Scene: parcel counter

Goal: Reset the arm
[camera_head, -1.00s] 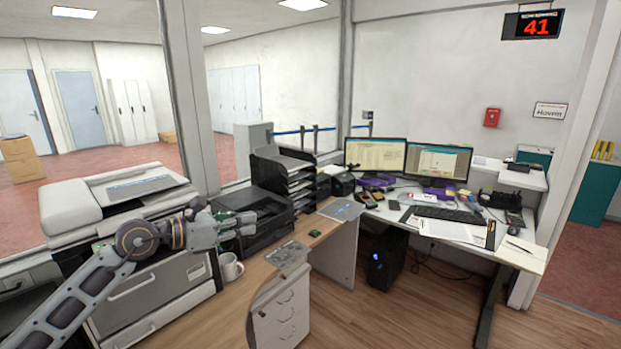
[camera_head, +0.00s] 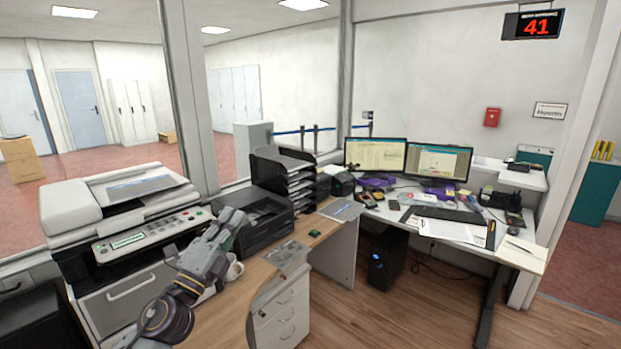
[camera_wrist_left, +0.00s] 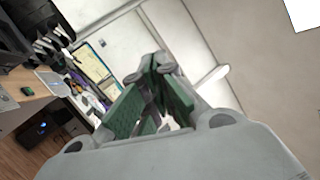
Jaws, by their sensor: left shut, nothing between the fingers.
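My left arm comes in from the bottom left in the head view. Its gripper (camera_head: 232,222) points up and away, above the counter between the copier and the black printer. In the left wrist view the green-padded fingers (camera_wrist_left: 152,95) are closed together at the tips with nothing held. A white mug (camera_head: 235,270) stands on the counter behind the gripper, partly hidden by it; I cannot tell whether they touch. My right gripper is in neither view.
A copier (camera_head: 120,215) stands at left and a black printer (camera_head: 262,222) with a paper tray stack (camera_head: 285,175) is close to the gripper. The desk (camera_head: 455,232) with two monitors (camera_head: 375,156) is at right. The floor (camera_head: 400,305) in front is clear.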

